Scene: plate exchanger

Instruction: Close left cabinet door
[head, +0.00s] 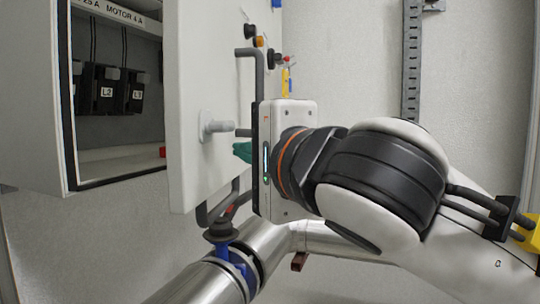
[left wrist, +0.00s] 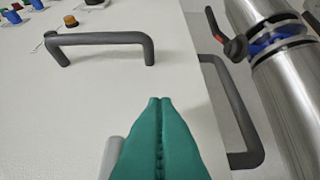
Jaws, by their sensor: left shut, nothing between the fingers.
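The left cabinet door (head: 195,110) is a white panel standing open beside the cabinet (head: 30,110), whose inside shows. The door's outer face, with a dark grey bar handle (head: 249,52), is on my gripper's side. My left gripper (head: 243,151) is right of the door, its green fingers shut and empty, pointing at the outer face. In the left wrist view the fingertips (left wrist: 160,100) show before the white door face (left wrist: 70,100), below the grey handle (left wrist: 100,40). I cannot tell whether they touch it. My right gripper is not in view.
Black motor breakers (head: 110,88) sit inside the cabinet. Knobs and an orange lamp (head: 260,42) stick out from the door. A thick metal pipe (head: 215,275) with a blue-and-black valve (head: 222,240) runs below. A slotted rail (head: 411,70) is on the back wall.

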